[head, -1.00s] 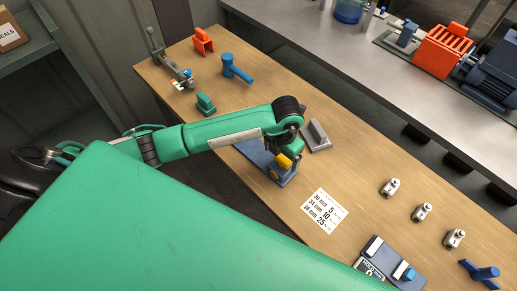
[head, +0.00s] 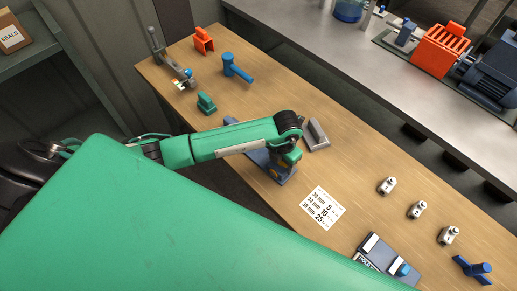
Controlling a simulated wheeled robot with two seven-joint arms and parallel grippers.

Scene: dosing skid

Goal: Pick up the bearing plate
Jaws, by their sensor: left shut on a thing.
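My left gripper (head: 284,168) hangs at the end of the green arm, low over the front edge of the wooden bench. It is shut, with its fingertips largely hidden behind my wrist. Below it is a blue-grey plate-like piece (head: 281,178) with a brass-yellow spot, which I take to be the bearing plate. One end of it shows left of the wrist, and my arm covers much of the rest. I cannot tell whether it is clear of the bench. My right gripper is out of view.
A grey block (head: 316,135) lies close right of my wrist. A printed card (head: 323,207), several small metal fittings (head: 417,209) and a dark block (head: 384,260) lie to the right. A green block (head: 206,103) and blue tool (head: 236,68) lie behind left. Bench between is clear.

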